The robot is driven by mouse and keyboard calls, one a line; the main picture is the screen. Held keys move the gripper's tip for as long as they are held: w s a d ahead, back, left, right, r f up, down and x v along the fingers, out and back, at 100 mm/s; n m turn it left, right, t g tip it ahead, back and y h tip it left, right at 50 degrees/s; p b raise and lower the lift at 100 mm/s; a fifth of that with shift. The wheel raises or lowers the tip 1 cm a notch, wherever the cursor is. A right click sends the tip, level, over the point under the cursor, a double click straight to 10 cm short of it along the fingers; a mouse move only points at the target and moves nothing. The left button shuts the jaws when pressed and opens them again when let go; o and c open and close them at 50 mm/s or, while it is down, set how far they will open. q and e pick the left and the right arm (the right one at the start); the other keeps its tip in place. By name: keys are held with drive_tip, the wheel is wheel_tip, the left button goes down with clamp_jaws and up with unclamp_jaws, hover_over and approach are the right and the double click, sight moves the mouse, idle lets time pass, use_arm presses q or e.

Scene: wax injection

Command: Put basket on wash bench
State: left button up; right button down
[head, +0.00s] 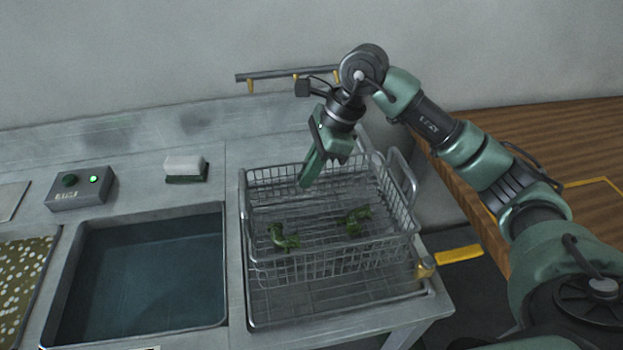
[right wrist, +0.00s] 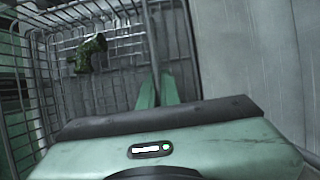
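The grey wire basket (head: 325,268) stands upright over the sunken right-hand section of the metal wash bench (head: 237,300). Two small green pieces (head: 284,237) (head: 354,220) lie apart inside it. Its wire wall also shows in the right wrist view (right wrist: 42,85), with one green piece (right wrist: 90,53) inside. My right gripper (head: 307,178) points down at the basket's back side. Its green fingers (right wrist: 158,90) are close together, with a grey bar seemingly between them; I cannot tell whether they grip it. My left gripper is out of view.
A water-filled basin (head: 150,275) lies left of the basket. Behind it are a control box (head: 80,190) with a green light and a white-and-green block (head: 185,168). A rail (head: 285,74) is on the wall. A wooden surface (head: 560,140) lies right.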

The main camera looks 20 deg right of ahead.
drive_tip(key=shift+d, duration=0.1)
drive_tip(key=shift+f, duration=0.15)
drive_tip(key=c, duration=1.6)
unclamp_jaws()
drive_tip(key=shift+c, duration=0.2)
drive_tip(key=shift+r, duration=0.2)
drive_tip(key=v, duration=1.1)
drive_tip(key=shift+s+d+r, duration=0.1)
drive_tip(key=shift+d+r, duration=0.05)
drive_tip(key=shift+r, duration=0.2)
